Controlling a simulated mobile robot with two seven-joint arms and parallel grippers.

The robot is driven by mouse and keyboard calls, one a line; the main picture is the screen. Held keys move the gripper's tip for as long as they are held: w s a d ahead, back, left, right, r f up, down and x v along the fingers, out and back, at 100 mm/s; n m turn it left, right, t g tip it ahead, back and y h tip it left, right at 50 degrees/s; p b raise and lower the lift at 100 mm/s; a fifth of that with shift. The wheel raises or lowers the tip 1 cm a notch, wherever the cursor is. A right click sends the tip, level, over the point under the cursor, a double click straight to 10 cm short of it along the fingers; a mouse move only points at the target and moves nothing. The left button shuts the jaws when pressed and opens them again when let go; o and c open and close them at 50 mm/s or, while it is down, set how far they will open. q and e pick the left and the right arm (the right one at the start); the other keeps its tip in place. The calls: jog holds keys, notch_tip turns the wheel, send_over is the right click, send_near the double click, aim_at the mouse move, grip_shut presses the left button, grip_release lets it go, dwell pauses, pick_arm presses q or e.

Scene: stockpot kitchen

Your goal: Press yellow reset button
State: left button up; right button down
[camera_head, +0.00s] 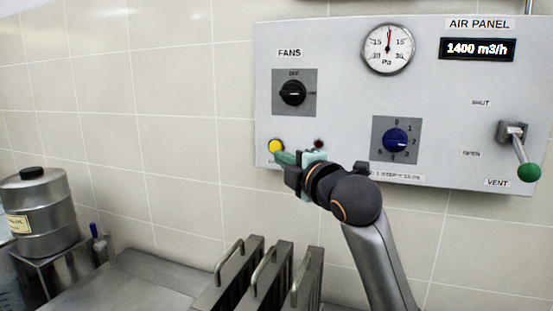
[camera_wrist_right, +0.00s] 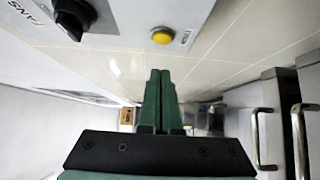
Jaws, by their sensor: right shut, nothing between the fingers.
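The yellow button (camera_head: 276,146) sits at the lower left of the grey air panel (camera_head: 340,100), below the FANS switch. It also shows in the right wrist view (camera_wrist_right: 162,36), above the fingertips in the picture. My right gripper (camera_head: 283,157) is shut and empty, its green fingertips just below and right of the button in the head view. In the right wrist view the shut fingers (camera_wrist_right: 160,80) point forward with a visible gap to the button in the picture. Whether they touch the panel I cannot tell. My left gripper is not in view.
The panel holds a black fan knob (camera_head: 293,93), a blue knob (camera_head: 395,140), a gauge (camera_head: 388,49) and a green-ended vent lever (camera_head: 528,172). Metal racks with handles (camera_head: 262,272) stand below the panel. A steel canister (camera_head: 41,212) stands at left.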

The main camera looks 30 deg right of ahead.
jog(key=shift+s+a+b, duration=0.2)
jog(key=shift+s+b, duration=0.1)
jog(key=shift+s, duration=2.4)
